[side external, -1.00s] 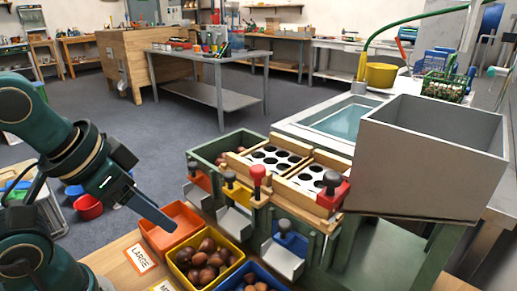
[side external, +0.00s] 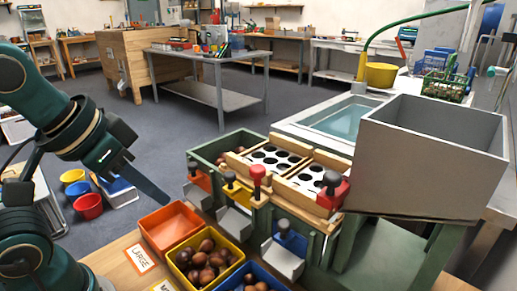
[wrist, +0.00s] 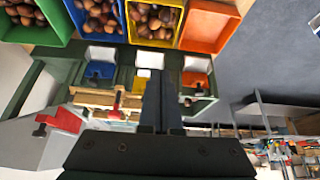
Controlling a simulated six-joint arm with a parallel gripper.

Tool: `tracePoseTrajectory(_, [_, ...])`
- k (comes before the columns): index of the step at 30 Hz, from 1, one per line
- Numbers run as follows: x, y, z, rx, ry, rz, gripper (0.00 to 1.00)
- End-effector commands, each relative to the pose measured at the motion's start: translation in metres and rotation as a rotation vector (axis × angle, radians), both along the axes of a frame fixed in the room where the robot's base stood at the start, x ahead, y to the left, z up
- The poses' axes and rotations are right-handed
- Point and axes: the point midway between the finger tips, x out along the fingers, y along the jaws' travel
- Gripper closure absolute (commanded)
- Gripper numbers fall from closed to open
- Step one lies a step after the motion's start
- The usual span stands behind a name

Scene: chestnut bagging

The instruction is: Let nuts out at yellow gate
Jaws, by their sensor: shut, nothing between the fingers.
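My gripper (side external: 166,198) is shut and empty, above the empty orange bin (side external: 152,241) and to the left of the sorter's front. The yellow gate (side external: 230,179) is on the sorter, between the orange gate (side external: 199,181) and the blue gate (side external: 291,240); the gripper is apart from it in the side view. In the wrist view, my gripper's fingers (wrist: 163,75) partly cover the area beside the yellow gate (wrist: 143,73). The yellow bin (side external: 183,273) holds several chestnuts. How far the yellow gate is open cannot be told.
A blue bin (side external: 222,283) with nuts stands right of the yellow bin. A green bin (wrist: 61,22) with nuts shows in the wrist view. A red-handled knob (side external: 257,173) sticks up from the sorter, and a large grey hopper (side external: 430,160) stands at right.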

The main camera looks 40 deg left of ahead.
Motion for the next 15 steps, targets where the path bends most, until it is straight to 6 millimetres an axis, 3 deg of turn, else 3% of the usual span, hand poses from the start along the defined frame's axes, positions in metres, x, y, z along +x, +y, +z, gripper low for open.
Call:
tracePoseTrajectory(3, [0.017, -0.001, 0.04, 0.0, -0.06, 0.005, 1.0])
tracePoseTrajectory(9, [0.038, -0.006, 0.097, -0.003, -0.145, 0.001, 1.0])
tracePoseTrajectory(15, [0.051, -0.013, 0.123, -0.004, -0.193, -0.02, 1.0])
